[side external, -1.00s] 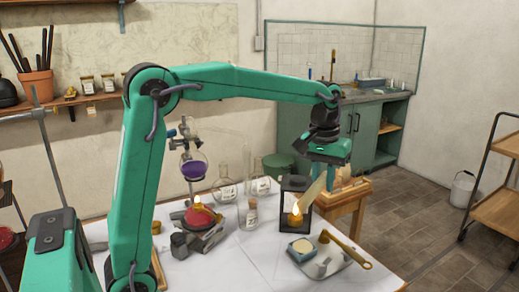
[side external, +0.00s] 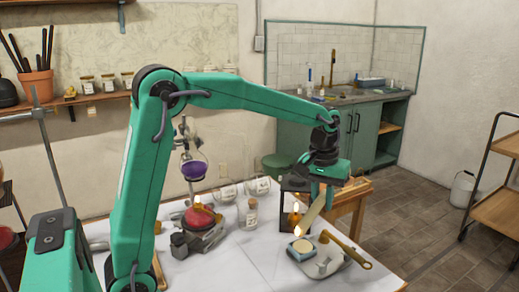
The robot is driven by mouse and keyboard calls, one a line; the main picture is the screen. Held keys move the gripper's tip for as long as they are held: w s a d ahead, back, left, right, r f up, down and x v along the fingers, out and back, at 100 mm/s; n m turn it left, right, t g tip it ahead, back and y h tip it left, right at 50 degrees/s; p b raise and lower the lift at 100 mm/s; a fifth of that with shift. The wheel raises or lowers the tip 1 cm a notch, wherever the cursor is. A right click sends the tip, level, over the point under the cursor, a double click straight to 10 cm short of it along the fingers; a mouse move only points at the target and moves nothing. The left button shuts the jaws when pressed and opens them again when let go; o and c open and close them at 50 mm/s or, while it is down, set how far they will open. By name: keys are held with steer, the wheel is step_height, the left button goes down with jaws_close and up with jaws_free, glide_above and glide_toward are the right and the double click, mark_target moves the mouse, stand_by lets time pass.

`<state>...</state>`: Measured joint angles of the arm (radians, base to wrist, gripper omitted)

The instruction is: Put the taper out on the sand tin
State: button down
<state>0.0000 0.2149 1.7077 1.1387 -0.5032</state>
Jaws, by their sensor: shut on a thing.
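My gripper (side external: 325,186) is shut on a pale taper (side external: 313,212), which slants down to the left. A small bright flame shows at the taper's lower tip. The sand tin (side external: 300,253), a small square tin with a pale filling, sits on the left part of a light tray (side external: 330,266). In the picture the flaming tip is just above the tin's back edge. I cannot tell exactly how far above the sand it is. The jaws' grip on the taper is partly hidden by the gripper body.
A dark lantern (side external: 286,206) with a flame inside stands just behind the tin. A brass-coloured handled tool (side external: 347,252) lies on the tray. A corked bottle (side external: 252,216) and a burner with a red vessel (side external: 199,217) stand left. The white table's front middle is clear.

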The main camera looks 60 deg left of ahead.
steer(key=shift+f, duration=0.1)
steer(key=w+d+f+m, duration=0.1)
steer(key=f+m, duration=0.4)
steer(key=m, duration=0.7)
steer(key=w+d+f+m+g, duration=0.1)
steer(key=d+f+m, duration=0.2)
steer(key=m, duration=0.8)
step_height(320, 180, down, 2)
steer(key=shift+d+f+m, duration=0.25)
steer(key=shift+d+m, duration=0.05)
steer(key=shift+m, duration=0.1)
steer(key=shift+f, duration=0.25)
steer(key=shift+f, duration=3.95)
steer(key=shift+f, duration=0.35)
